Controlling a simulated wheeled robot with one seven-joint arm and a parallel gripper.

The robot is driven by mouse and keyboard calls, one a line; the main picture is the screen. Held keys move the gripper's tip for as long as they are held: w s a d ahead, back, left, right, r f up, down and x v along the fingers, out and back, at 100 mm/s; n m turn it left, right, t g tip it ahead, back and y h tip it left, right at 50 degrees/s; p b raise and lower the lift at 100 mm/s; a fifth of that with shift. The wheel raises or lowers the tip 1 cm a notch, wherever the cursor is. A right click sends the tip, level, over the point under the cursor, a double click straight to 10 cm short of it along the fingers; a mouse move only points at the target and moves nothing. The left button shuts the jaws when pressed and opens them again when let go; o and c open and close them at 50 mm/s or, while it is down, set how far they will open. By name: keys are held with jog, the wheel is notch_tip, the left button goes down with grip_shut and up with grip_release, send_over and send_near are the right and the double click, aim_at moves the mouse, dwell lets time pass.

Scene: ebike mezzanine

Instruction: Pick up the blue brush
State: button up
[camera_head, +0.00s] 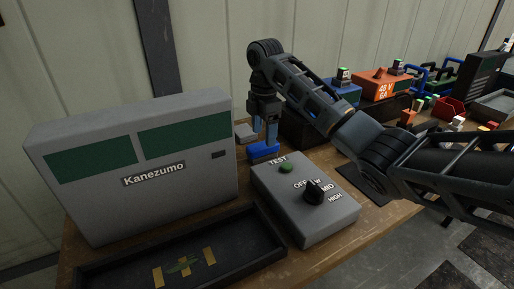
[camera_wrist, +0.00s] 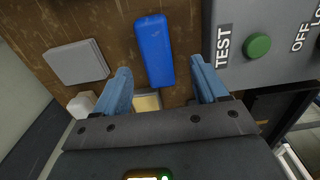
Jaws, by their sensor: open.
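The blue brush (camera_wrist: 154,50) lies on the wooden table between the grey Kanezumo box and the grey test box. In the wrist view its long blue back shows, with a pale part (camera_wrist: 147,103) at its near end, close to my gripper's body. In the head view the blue brush (camera_head: 263,151) is partly hidden by my fingers. My gripper (camera_wrist: 161,80) is open, its two blue fingers on either side of the brush's near end, apart from it. In the head view my gripper (camera_head: 264,134) points down over the brush.
The grey test box (camera_head: 306,201) with green button and black knob stands close on the right. The Kanezumo box (camera_head: 135,165) is on the left. A grey block (camera_wrist: 76,62) lies left of the brush. A dark tray (camera_head: 185,256) is in front. Bins and an orange charger (camera_head: 390,84) stand farther right.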

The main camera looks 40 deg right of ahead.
aim_at(262, 144)
jog(key=f, duration=0.4)
jog(key=f+p, duration=0.1)
jog(key=f, duration=0.1)
jog(key=shift+w+f, duration=0.25)
jog(key=shift+f, duration=0.05)
jog(key=shift+c, duration=0.3)
jog(key=c, duration=1)
jog(key=shift+r, duration=0.2)
notch_tip(262, 144, up, 10)
jog(key=shift+f, duration=0.1)
